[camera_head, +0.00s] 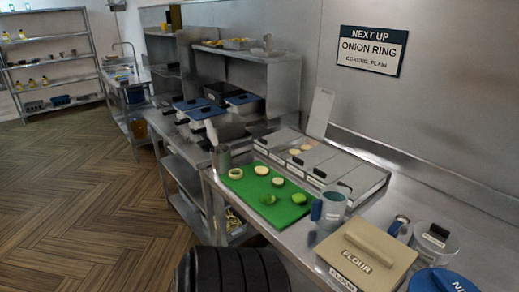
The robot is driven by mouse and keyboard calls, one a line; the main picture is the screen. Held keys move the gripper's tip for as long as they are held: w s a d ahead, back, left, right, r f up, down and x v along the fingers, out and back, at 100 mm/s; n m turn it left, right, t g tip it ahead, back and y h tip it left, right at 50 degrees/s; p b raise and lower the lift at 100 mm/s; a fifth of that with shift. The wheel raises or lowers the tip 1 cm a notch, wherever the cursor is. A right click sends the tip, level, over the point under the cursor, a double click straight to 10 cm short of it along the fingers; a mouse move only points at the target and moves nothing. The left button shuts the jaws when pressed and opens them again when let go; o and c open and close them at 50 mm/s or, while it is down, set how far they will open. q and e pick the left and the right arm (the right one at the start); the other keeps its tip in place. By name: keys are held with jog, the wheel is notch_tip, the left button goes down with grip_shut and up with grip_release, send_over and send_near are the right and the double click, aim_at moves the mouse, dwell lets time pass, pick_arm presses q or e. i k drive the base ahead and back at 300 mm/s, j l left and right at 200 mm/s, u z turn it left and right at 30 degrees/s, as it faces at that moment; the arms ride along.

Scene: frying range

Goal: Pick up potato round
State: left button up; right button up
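A green cutting board (238,188) lies on the steel counter. Several round slices sit on it, spaced apart. A pale round slice (261,170) lies at its back edge and another pale round slice (278,182) lies near the middle; both look like potato rounds, though they are small in view. A pale ring-like slice (235,174) lies at the left, perhaps onion. Two green pieces (268,199) (299,198) lie at the front. Neither of my grippers shows in the head view.
A steel bin unit (352,177) with lids stands behind the board; pale rounds (295,152) show in one opening. A blue-handled jug (332,206) stands right of the board, beside a tan flour box (368,250). A metal cup (221,158) stands at the left. A wall sign (372,50) reads ONION RING.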

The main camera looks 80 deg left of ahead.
aim_at(261, 170)
jog(key=u, duration=2.5)
jog(key=j+u, duration=0.1)
jog(key=u, duration=0.2)
jog(key=j+u, duration=0.1)
jog(key=u, duration=0.15)
